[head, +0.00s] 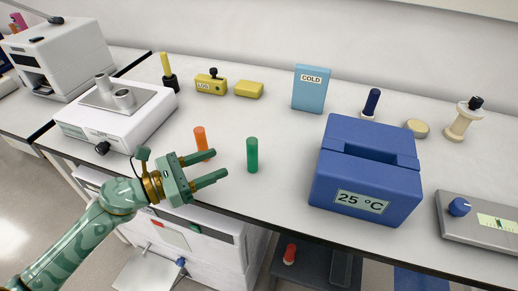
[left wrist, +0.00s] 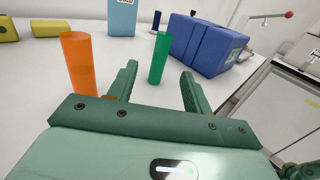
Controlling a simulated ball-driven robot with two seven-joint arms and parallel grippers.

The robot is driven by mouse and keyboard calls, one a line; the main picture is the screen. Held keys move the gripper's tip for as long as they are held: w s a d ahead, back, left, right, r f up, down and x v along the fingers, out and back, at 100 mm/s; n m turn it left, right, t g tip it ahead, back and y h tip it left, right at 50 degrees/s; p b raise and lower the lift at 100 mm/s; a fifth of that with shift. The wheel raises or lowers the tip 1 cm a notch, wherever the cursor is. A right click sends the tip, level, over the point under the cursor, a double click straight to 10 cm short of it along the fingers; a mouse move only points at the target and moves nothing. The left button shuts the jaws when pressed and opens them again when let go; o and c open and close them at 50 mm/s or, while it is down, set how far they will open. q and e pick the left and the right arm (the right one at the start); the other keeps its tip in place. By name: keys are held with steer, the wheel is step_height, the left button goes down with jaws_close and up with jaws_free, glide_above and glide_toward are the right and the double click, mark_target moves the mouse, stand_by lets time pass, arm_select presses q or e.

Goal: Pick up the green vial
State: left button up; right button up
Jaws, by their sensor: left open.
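The green vial (head: 252,155) stands upright on the bench near its front edge. My left gripper (head: 221,164) is open and empty, a little to the left of the vial, with its fingers pointing toward it. In the left wrist view the green vial (left wrist: 159,58) shows ahead of and between the two open fingers (left wrist: 160,82), apart from them. An orange vial (head: 201,141) stands close by, just behind the gripper's far finger; it also shows in the left wrist view (left wrist: 78,64), outside the left finger. My right gripper is not in view.
A blue box marked 25 °C (head: 367,172) stands right of the green vial. A white device (head: 118,112) is at left.

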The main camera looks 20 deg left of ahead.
mark_target(252, 154)
arm_select(q)
steer(key=x, duration=0.7)
steer(key=shift+p, duration=0.4)
steer(key=shift+w+d, duration=0.2)
steer(key=x, duration=0.5)
steer(key=shift+d+f, duration=0.1)
steer(key=shift+f, duration=0.1)
steer(key=shift+s, duration=0.1)
steer(key=c, duration=1.1)
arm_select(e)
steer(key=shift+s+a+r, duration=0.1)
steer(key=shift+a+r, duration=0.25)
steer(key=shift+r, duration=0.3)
